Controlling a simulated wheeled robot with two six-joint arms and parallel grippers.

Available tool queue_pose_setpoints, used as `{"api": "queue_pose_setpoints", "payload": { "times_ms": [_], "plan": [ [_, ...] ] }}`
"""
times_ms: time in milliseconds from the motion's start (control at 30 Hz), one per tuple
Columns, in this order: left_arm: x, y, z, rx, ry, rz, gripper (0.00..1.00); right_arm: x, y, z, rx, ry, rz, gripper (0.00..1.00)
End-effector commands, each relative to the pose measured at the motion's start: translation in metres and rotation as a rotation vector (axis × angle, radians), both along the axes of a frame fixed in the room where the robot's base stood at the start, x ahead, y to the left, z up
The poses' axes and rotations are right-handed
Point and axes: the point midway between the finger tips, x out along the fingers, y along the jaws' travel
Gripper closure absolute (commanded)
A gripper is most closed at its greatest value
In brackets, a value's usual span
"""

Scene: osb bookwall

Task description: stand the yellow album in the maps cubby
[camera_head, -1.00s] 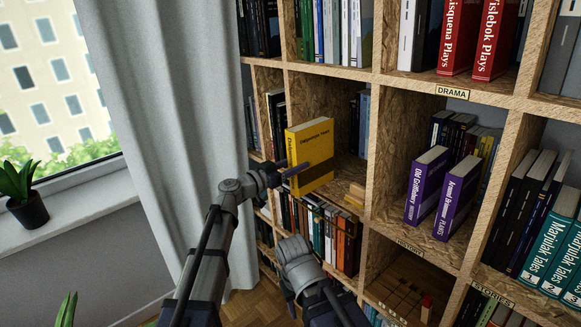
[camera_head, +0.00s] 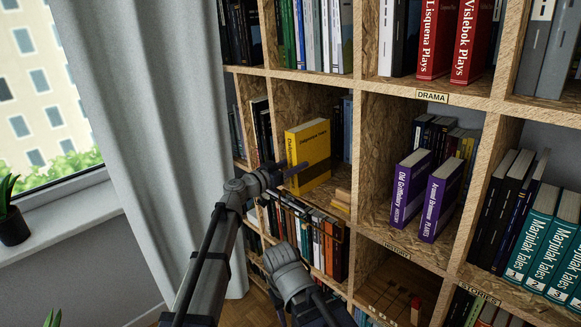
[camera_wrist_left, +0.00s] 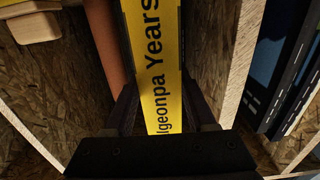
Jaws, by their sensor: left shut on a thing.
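The yellow album (camera_head: 308,155) is upright in my left gripper (camera_head: 291,174), at the opening of a cubby in the middle row. My left gripper is shut on its spine side. In the left wrist view the album's lettered spine (camera_wrist_left: 155,60) runs between the fingers (camera_wrist_left: 160,108). The cubby's divider edge (camera_wrist_left: 234,70) is close to the right of the album there. I cannot see a maps label. Whether the album touches the cubby floor is hidden. My right gripper is not in view.
Wooden pieces (camera_head: 342,200) lie at the cubby's right front, with blue books (camera_head: 347,128) behind. A reddish-brown rounded thing (camera_wrist_left: 106,45) is close beside the album. Purple books (camera_head: 412,188) stand in the cubby to the right. A curtain (camera_head: 150,130) hangs at left.

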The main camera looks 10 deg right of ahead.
Motion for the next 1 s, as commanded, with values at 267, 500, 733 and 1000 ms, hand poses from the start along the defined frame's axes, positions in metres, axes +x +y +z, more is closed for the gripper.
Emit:
{"api": "queue_pose_setpoints", "payload": {
  "times_ms": [267,500,733,1000],
  "plan": [
    [0.011,-0.014,0.001,-0.003,0.0,0.0,1.0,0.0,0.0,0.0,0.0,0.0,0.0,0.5],
    [0.019,-0.026,0.001,-0.003,0.0,-0.001,1.0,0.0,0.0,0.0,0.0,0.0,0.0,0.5],
    [0.027,-0.036,0.001,-0.003,0.0,0.0,1.0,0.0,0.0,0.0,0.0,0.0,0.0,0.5],
    [0.034,-0.046,0.001,-0.003,0.0,0.0,1.0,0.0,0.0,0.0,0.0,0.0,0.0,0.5]
  ]
}}
